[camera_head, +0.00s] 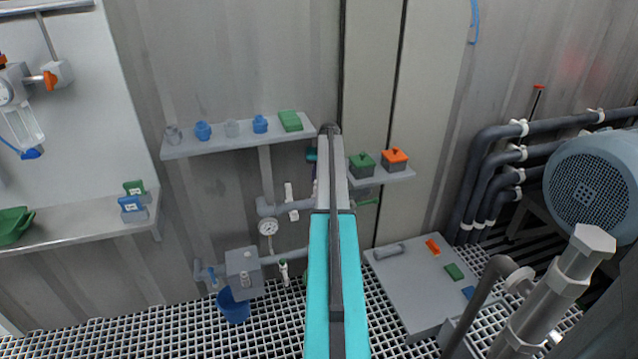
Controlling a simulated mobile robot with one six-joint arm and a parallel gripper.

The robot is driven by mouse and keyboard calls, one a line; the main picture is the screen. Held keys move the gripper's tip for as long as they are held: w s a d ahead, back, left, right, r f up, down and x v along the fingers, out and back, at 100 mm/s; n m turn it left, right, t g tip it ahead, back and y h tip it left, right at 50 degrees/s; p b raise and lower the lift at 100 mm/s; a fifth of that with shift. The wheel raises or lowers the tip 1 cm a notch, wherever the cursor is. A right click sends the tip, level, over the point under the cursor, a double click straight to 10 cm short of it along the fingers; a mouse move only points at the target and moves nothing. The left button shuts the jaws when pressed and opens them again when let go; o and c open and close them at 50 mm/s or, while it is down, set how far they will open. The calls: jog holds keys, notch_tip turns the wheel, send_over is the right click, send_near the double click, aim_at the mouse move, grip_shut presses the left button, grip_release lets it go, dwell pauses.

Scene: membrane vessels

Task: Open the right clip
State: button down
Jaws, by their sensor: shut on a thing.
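My turquoise and grey arm rises through the middle of the view, and its far end bends away behind itself. My gripper is hidden behind the arm, so its fingers and anything between them do not show. Grey horizontal pipes run along the back wall just left of the arm, with a pressure gauge (268,227) between them. Small white fittings (289,192) stand by the upper pipe, and another white fitting (284,271) is on the lower pipe. I cannot tell whether any of these is the right clip, or whether a clip is open or shut.
A wall shelf (190,150) holds small blue and grey pieces. A smaller shelf (400,174) holds green and orange boxes. Dark pipes (480,165), a round motor (595,180) and a low grey platform (400,290) occupy the right.

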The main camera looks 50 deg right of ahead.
jog(key=shift+w+a+f+b, duration=0.25)
jog(key=shift+w+f+b, duration=0.15)
jog(key=shift+f+b, duration=0.2)
jog(key=c, duration=1.6)
grip_release()
jog(key=shift+s, duration=0.15)
jog(key=shift+s+d, duration=0.15)
jog(key=shift+s, duration=0.05)
jog(key=shift+w+d+f, duration=0.1)
jog(key=shift+d+f, duration=0.1)
jog(key=shift+r, duration=0.7)
jog(key=v, duration=1.1)
